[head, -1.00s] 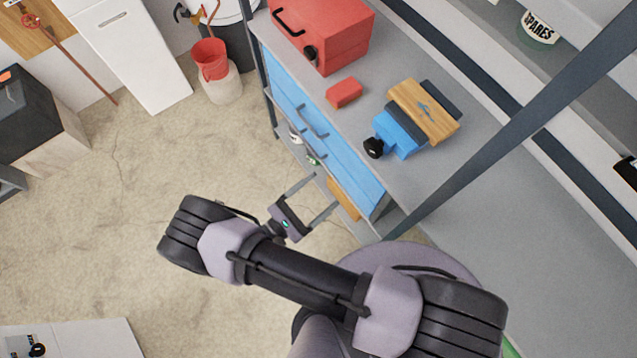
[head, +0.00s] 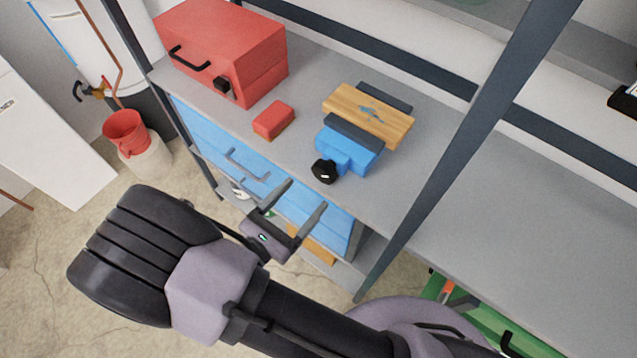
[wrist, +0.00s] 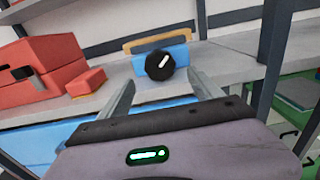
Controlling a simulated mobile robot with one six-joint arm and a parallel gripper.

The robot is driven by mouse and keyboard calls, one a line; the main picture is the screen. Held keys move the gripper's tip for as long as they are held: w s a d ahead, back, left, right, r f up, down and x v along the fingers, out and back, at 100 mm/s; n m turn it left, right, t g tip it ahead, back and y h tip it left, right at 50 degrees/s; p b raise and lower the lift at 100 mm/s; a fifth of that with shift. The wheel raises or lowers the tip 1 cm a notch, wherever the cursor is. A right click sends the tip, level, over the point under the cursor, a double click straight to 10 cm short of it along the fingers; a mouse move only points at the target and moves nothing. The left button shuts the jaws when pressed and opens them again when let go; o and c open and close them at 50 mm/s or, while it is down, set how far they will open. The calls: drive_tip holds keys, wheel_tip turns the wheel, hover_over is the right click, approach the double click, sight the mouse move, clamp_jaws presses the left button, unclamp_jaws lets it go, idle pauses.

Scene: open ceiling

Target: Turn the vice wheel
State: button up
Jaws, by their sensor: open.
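The blue vice (head: 349,150) stands on the grey workbench, with a wooden board (head: 368,112) between its dark jaws. Its black wheel (head: 325,171) is on the front side, near the bench's front edge. In the wrist view the wheel (wrist: 160,66), with a white mark on its face, appears ahead between my fingers. My gripper (head: 302,200) is open and empty, in front of the bench and short of the wheel, not touching it. The gripper also shows in the wrist view (wrist: 160,95), with a finger at each side.
A red toolbox (head: 222,52) and a small red block (head: 273,121) sit left of the vice. Blue drawers (head: 262,178) with handles lie below the bench top. A dark shelf post (head: 460,150) slants up right of the vice. The bench right of it is clear.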

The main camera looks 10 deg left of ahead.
sight(321, 177)
drive_tip(key=b+x, duration=0.1)
drive_tip(key=x, duration=0.5)
drive_tip(key=shift+s, duration=0.1)
drive_tip(key=c, duration=1.4)
drive_tip(key=shift+o, duration=0.2)
drive_tip(key=m, duration=0.5)
drive_tip(key=o, duration=1.4)
drive_tip(key=shift+c, duration=0.2)
